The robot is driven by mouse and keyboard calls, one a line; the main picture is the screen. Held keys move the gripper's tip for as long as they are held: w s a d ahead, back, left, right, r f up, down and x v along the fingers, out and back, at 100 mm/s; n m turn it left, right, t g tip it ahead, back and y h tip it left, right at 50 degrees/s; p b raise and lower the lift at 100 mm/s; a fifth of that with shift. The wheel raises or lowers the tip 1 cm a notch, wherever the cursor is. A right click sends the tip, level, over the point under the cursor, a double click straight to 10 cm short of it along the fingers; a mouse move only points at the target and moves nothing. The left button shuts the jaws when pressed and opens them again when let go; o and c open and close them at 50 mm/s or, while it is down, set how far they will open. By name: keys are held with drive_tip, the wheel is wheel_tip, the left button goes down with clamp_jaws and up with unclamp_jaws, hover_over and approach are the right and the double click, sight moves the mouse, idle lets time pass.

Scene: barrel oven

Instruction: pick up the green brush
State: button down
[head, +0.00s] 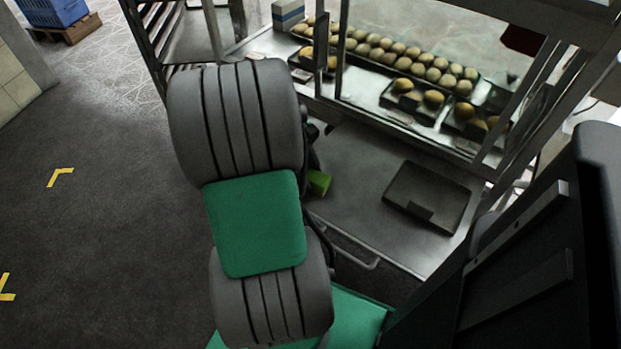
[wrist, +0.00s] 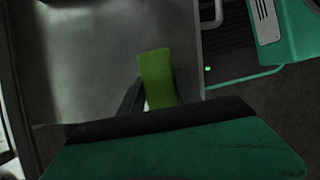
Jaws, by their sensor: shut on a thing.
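The green brush (wrist: 157,78) shows in the wrist view as a bright green block between my gripper's fingers. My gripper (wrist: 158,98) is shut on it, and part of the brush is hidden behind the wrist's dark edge. In the head view a small piece of the green brush (head: 319,182) shows beside my arm, over the left part of the steel worktop (head: 350,215). My arm hides most of the gripper there. I cannot tell whether the brush touches the worktop.
A dark flat tray (head: 427,195) lies on the worktop to the right. Behind it stands a metal-framed rack with trays of round buns (head: 400,55). A drawer-like handle (head: 350,260) is at the worktop's front edge. The floor at left is open, with a blue crate (head: 52,12) far back.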

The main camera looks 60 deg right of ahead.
sight(310, 174)
wheel_tip(310, 174, up, 10)
drive_tip(key=p, duration=0.4)
drive_tip(key=shift+r+p, duration=0.25)
drive_tip(key=shift+p, duration=0.1)
